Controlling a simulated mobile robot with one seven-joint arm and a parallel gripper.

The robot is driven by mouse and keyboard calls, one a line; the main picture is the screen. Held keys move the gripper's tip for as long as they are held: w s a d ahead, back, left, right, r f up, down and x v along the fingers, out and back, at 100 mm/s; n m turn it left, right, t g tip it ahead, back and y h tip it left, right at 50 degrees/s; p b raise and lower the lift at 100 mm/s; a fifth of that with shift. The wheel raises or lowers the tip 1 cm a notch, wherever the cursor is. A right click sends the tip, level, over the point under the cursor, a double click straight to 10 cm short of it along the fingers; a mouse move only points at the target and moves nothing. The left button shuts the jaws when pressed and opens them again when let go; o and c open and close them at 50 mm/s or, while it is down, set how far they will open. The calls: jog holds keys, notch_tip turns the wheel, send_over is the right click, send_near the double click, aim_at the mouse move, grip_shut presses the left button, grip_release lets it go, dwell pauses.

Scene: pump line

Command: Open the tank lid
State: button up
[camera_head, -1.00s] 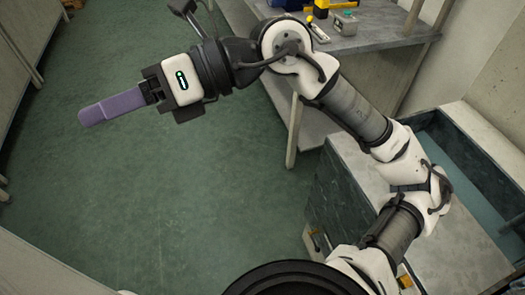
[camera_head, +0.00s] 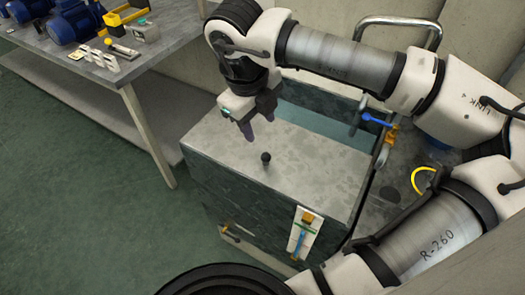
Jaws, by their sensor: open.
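The tank (camera_head: 225,205) is a dark grey-green box in the middle of the view. Its flat, stained grey lid (camera_head: 310,175) lies level over the front part of the top. A small black knob (camera_head: 266,158) stands on the lid. Behind the lid, a teal strip (camera_head: 318,122) of the tank's top or inside shows. My gripper (camera_head: 258,126) points down with its purple fingers a little behind and left of the knob, apart from it. It is open and empty. The gap between the fingers is partly hidden by the angle.
A workbench (camera_head: 150,50) at the upper left holds blue motors (camera_head: 75,22) and small parts. A blue-handled valve (camera_head: 376,119) and pipe stand right of the tank. A panel with a blue lever (camera_head: 300,238) is on the tank's front. The green floor at left is clear.

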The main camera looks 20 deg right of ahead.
aim_at(265, 155)
jog(key=f, duration=0.4)
jog(key=d+f+p, duration=0.1)
jog(key=f, duration=0.3)
jog(key=w+d+f, duration=0.1)
jog(key=f, duration=0.3)
jog(key=shift+f, duration=0.1)
grip_shut()
